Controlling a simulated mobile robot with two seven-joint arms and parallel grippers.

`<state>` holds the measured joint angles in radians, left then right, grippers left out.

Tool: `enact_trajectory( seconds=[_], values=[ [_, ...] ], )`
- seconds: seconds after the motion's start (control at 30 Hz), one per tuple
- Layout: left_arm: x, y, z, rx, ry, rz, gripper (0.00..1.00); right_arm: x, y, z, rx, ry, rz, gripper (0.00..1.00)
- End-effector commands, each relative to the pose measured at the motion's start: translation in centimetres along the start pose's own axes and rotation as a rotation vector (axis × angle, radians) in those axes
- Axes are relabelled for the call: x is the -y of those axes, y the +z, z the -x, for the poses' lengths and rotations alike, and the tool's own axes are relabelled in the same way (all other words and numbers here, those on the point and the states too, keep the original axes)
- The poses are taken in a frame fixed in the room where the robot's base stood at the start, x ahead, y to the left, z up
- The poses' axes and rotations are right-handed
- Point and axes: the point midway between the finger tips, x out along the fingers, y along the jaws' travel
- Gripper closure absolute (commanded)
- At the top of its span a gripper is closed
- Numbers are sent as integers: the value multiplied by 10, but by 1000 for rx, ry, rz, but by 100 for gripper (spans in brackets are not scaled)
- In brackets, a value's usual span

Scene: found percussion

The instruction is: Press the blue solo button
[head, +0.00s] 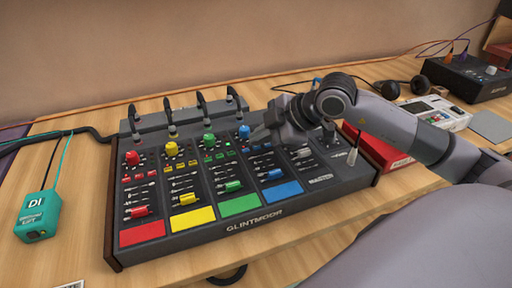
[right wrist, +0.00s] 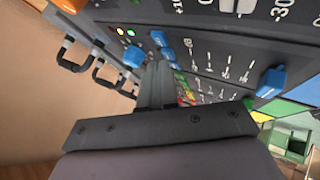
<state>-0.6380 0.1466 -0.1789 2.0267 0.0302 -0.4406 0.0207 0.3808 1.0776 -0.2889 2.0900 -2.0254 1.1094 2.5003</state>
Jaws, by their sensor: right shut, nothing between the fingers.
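The mixer (head: 262,223) has red, yellow, green and blue channels and a master section. My right gripper (head: 262,132) is shut and empty, its tips over the upper part of the blue channel. In the right wrist view its closed fingers (right wrist: 157,68) reach close to two small blue buttons (right wrist: 158,38); I cannot tell whether they touch, or which one is solo. The blue knob (right wrist: 134,56) is just left of the fingers. The blue fader cap (right wrist: 270,83) is further right. In the head view the gripper partly hides the blue channel's controls. My left gripper is not in view.
Several black cables (head: 202,104) stand at the mixer's back edge. A teal DI box (head: 38,216) is at the left. A red box (head: 377,150) is right of the mixer, with headphones (head: 390,89) and other devices behind.

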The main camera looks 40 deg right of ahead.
Motion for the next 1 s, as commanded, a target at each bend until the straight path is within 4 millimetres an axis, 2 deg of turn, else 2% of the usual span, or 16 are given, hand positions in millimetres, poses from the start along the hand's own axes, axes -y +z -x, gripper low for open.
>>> enact_trajectory(
  seconds=[0.73,1.0],
  values=[
    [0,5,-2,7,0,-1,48,2,1,-2,0,0,0,100],
    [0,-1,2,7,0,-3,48,-4,-4,6,-1,0,0,100]
  ],
)
